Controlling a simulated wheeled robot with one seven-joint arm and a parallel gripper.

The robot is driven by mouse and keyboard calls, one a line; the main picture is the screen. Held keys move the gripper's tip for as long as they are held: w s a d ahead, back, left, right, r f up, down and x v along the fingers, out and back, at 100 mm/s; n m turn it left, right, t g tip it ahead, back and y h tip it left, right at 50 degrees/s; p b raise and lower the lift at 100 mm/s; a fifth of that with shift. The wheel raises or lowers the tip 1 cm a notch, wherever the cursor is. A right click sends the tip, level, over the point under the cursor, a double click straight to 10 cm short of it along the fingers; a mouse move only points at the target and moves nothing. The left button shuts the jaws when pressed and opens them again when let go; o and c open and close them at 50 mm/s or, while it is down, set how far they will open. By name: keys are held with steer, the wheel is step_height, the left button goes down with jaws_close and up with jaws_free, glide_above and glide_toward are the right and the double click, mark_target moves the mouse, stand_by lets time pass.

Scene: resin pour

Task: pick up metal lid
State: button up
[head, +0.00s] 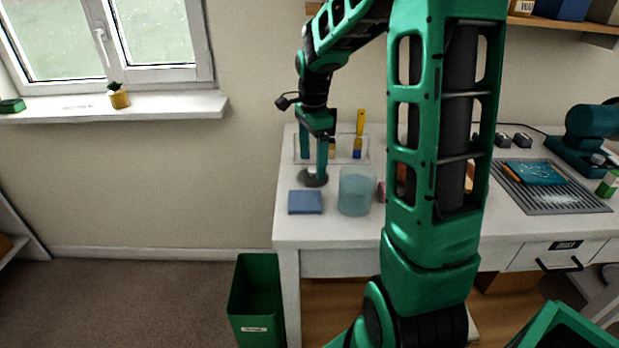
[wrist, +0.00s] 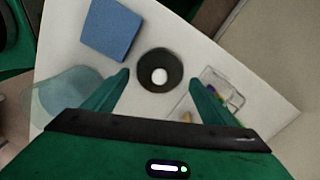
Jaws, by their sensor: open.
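The metal lid (head: 317,180) is a dark grey round disc lying on the white worktable, left of a translucent blue container. In the wrist view the lid (wrist: 147,80) shows a pale round knob at its centre. My gripper (head: 313,166) is above the lid, pointing down, with its fingers apart. In the wrist view my gripper (wrist: 159,78) has one green finger to each side of the lid's lower part, with nothing held. I cannot tell the exact height of the fingertips over the lid.
A blue square pad (head: 305,203) lies in front of the lid. The translucent container (head: 356,192) stands close on the right. A clear tray (head: 366,160) with small items, including a yellow and blue tool (head: 360,130), is behind. A green bin (head: 257,295) stands below the table's left edge.

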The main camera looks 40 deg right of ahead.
mark_target(313, 169)
steer(key=shift+d+f, duration=0.1)
steer(key=shift+f, duration=1.65)
steer(key=c, duration=0.8)
steer(key=shift+r, duration=0.15)
